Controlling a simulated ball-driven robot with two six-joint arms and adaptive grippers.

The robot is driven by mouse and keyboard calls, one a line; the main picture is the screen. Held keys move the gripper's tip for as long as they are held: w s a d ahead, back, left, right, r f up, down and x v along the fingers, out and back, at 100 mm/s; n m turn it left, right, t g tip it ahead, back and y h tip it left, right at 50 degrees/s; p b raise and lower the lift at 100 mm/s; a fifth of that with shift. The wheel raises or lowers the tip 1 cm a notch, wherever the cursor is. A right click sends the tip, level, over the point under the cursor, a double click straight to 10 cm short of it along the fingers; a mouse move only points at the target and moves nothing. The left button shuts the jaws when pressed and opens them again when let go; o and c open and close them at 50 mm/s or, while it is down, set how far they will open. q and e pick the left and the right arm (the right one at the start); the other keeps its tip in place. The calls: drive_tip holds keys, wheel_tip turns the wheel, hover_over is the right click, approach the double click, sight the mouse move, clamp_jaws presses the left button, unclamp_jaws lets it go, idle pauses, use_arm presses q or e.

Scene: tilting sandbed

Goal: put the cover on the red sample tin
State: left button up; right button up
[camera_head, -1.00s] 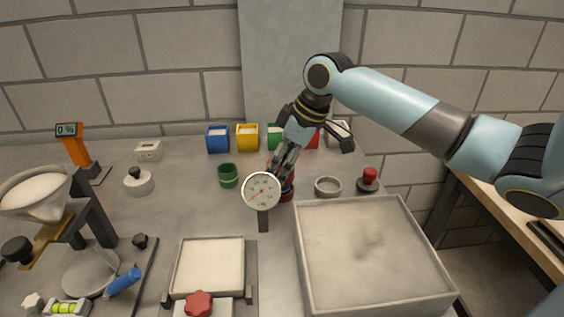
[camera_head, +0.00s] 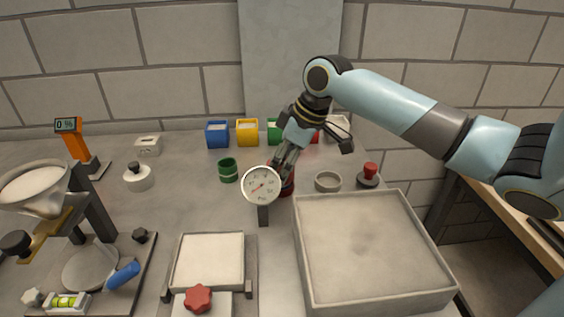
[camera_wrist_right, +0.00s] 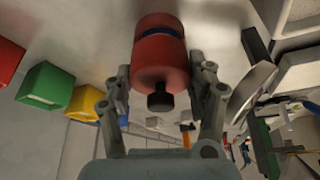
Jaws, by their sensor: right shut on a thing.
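The red sample tin (camera_head: 288,187) stands on the bench behind a round dial gauge, which partly hides it in the head view. In the right wrist view a red cylinder with a blue band (camera_wrist_right: 158,22) lies straight ahead, and a red part with a black knob, the cover (camera_wrist_right: 160,65), is at its near end. My right gripper (camera_head: 283,172) points down at the tin, its two fingers (camera_wrist_right: 161,73) on either side of the cover, shut on it. Cover and tin look in line; I cannot tell whether the cover is fully seated. My left gripper is not in view.
The dial gauge (camera_head: 261,185) stands close in front of the tin. A green cup (camera_head: 228,170) is to the left, a grey ring-shaped dish (camera_head: 327,181) and a red-knobbed piece (camera_head: 369,174) to the right. A large sand tray (camera_head: 301,255) fills the right front.

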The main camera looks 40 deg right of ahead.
drive_tip(key=shift+f, duration=0.65)
idle(0.4)
drive_tip(key=o, duration=1.1)
drive_tip(key=v, duration=0.6)
drive_tip(key=shift+s+d+r, duration=0.15)
drive_tip(key=shift+r, duration=0.2)
drive_tip(key=shift+s+r, duration=0.2)
drive_tip(key=shift+r, duration=0.4)
